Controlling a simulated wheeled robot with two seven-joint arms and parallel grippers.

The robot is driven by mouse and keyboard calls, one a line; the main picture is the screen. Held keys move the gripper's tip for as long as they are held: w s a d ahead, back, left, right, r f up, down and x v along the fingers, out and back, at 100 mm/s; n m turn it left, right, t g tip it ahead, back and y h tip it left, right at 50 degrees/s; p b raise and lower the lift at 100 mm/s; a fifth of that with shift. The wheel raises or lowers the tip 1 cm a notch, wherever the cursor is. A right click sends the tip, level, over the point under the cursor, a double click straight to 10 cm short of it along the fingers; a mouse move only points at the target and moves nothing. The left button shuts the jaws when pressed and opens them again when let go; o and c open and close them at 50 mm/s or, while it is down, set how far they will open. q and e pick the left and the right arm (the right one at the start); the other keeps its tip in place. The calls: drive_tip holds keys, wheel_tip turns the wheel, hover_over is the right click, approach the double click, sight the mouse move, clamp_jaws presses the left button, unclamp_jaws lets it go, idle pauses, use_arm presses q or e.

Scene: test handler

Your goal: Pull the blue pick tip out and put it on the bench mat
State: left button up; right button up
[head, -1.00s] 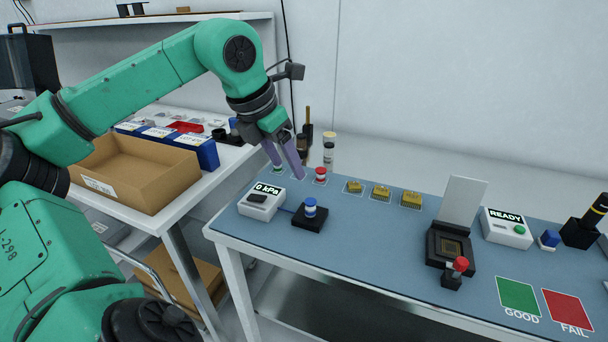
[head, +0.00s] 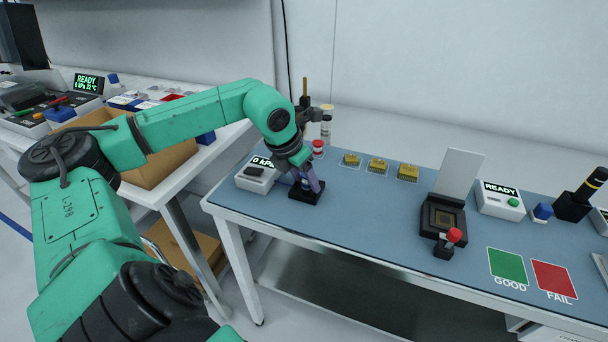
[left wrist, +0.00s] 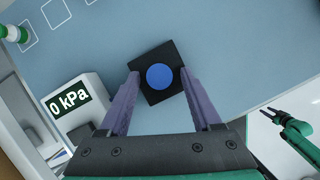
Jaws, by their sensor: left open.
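The blue pick tip (left wrist: 160,77) sits upright in its black holder block (left wrist: 148,60) on the blue bench mat (left wrist: 215,45). In the head view the black holder (head: 307,197) shows at the mat's left part, and my fingers mostly hide the tip. My left gripper (head: 309,188) is open and points down over the tip. In the left wrist view its purple fingers (left wrist: 160,88) stand on both sides of the tip, apart from it. My right gripper is not in the head view; a small green arm with a dark gripper (left wrist: 280,115) shows at the right of the left wrist view.
The 0 kPa box (head: 258,175) stands just left of the holder. A red-topped tip (head: 318,148) and several gold chips (head: 378,166) lie behind. The test socket (head: 443,216) with its raised lid is to the right. The mat between holder and socket is clear.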

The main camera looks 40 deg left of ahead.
use_arm(q)
clamp_jaws()
drive_tip(key=shift+r+p, duration=0.55)
drive_tip(key=shift+r, duration=0.2)
idle(0.3)
drive_tip(key=shift+r+p, duration=0.8)
drive_tip(key=shift+r, duration=0.2)
drive_tip(key=shift+f, duration=0.1)
